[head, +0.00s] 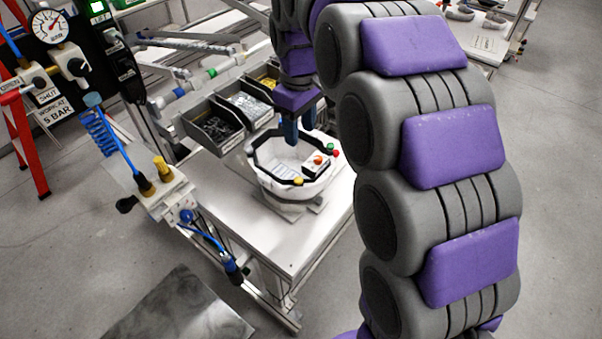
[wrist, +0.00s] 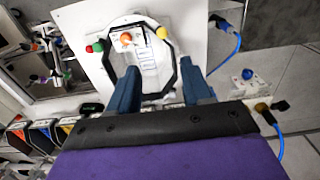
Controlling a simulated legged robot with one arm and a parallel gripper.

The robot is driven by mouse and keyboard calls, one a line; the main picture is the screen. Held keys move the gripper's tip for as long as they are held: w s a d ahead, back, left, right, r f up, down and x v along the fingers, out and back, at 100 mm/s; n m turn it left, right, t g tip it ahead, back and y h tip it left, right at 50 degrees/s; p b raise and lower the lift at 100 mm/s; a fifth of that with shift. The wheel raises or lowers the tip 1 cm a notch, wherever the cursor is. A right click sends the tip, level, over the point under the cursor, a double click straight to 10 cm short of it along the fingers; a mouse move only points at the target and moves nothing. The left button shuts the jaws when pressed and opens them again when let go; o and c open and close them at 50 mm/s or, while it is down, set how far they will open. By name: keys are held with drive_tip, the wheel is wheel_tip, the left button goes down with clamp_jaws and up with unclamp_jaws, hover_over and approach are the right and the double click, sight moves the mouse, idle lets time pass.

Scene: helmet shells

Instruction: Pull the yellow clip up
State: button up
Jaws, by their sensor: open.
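The yellow clip (head: 298,181) is a small rounded piece on the shell's near rim. It also shows in the wrist view (wrist: 161,32), near the top, beyond my fingertips. My gripper (head: 299,135) has blue fingers pointing down above the far side of the shell. In the wrist view my gripper (wrist: 160,70) is open, its fingers spread wide with nothing between them. The clip is apart from both fingers.
Parts bins (head: 215,130) stand behind. A valve stand with blue hoses (head: 165,190) is left. The bench front (head: 270,235) is clear.

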sight(298, 178)
wheel_tip(298, 178, down, 14)
drive_tip(key=shift+a+r+b, duration=0.1)
drive_tip(key=shift+b, duration=0.65)
drive_tip(key=shift+a+f, duration=0.15)
drive_tip(key=shift+f, duration=0.3)
drive_tip(key=shift+a+f, duration=0.1)
drive_tip(key=shift+a, duration=0.05)
drive_tip(key=shift+c, duration=0.4)
drive_tip(key=shift+d, duration=0.2)
drive_tip(key=c, duration=0.4)
clamp_jaws()
